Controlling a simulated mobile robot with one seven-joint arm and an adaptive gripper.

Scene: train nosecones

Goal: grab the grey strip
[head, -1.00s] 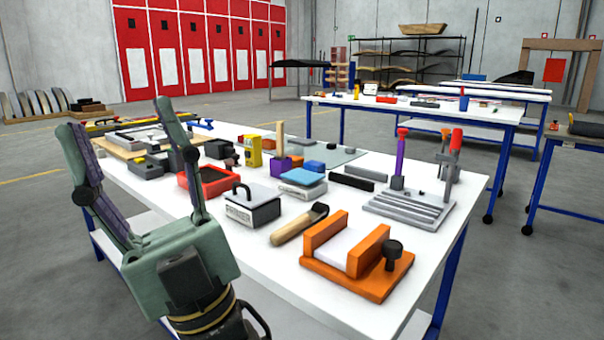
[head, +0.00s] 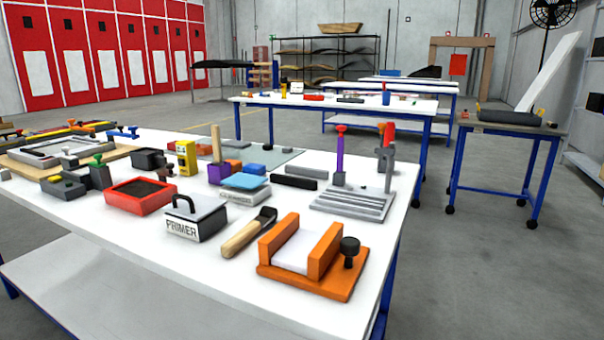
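A flat grey strip (head: 299,171) lies on the near white table (head: 120,222), toward its far side. It is just behind a black strip (head: 294,183), which runs roughly parallel to it. A grey ribbed plate (head: 340,207) lies to the right of both strips, with a purple-and-red clamp (head: 340,155) and a grey-and-red clamp (head: 387,158) standing at its back edge. My gripper is not in view.
The orange fixture (head: 318,255), wooden-handled brush (head: 245,235), PRIMER box (head: 195,218) and red tray (head: 140,196) stand in front of the strips. A blue-topped block (head: 244,181) is to their left. Open floor (head: 480,270) lies right of the table.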

